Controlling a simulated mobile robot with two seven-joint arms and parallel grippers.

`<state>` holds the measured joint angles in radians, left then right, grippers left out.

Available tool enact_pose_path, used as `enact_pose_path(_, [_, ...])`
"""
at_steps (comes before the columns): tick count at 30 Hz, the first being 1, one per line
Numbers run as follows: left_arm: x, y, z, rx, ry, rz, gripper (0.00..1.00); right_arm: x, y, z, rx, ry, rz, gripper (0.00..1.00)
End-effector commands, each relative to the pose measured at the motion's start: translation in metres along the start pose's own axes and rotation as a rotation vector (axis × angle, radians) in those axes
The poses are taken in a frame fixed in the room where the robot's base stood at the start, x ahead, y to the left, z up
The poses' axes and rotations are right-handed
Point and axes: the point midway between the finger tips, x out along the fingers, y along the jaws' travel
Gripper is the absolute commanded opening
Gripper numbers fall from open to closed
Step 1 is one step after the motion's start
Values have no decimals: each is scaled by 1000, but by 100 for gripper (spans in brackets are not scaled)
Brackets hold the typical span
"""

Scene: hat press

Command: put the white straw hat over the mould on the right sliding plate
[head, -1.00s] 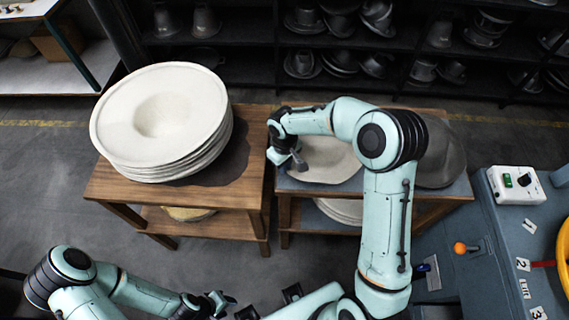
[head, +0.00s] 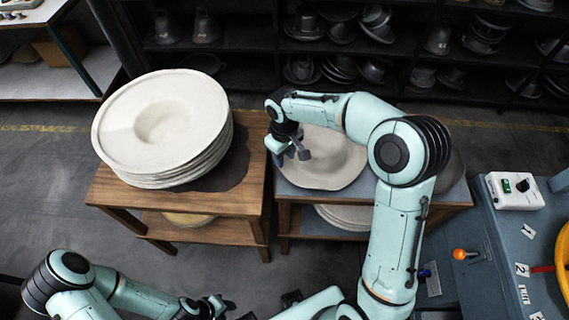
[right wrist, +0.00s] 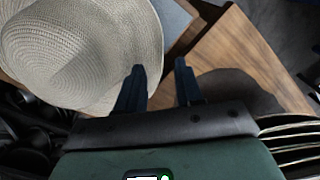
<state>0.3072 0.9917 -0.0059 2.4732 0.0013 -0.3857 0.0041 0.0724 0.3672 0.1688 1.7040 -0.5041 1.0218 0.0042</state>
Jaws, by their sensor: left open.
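A pale straw hat (head: 335,165) with a wide brim lies on the right wooden table, partly hidden by my right arm. Its woven crown and brim (right wrist: 75,50) fill the left of the right wrist view. My right gripper (head: 293,160) is at the hat's left edge. In the right wrist view its two fingers (right wrist: 160,82) are apart, with the brim's edge between them in the picture; contact cannot be told. My left gripper (head: 208,306) is open and empty at the bottom, away from the hats. No mould on a right sliding plate can be made out.
A stack of white wide-brimmed hats (head: 165,120) stands on the left wooden table (head: 110,190). More pale hats lie on the right table's lower shelf. A blue-grey machine (head: 510,235) with a white control box (head: 515,191) and orange knob is at right. Dark shelves stand behind.

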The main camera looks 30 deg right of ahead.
Motion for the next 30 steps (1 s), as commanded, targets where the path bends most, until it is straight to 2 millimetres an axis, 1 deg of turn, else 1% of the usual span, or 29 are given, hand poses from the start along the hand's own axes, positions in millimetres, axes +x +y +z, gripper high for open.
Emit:
enact_pose_path(1, [-2, 1, -1, 0, 1, 0, 40, -11, 0, -1, 0, 5, 1, 36])
enact_pose_path(3, [-3, 2, -2, 1, 2, 1, 40, -20, 0, -1, -1, 3, 0, 36])
enact_pose_path(8, [-4, 2, -2, 1, 3, 1, 40, -32, 0, 0, -1, 2, 0, 36])
enact_pose_path(30, [-4, 2, -2, 1, 3, 1, 40, -33, 0, 0, -1, 0, -1, 36])
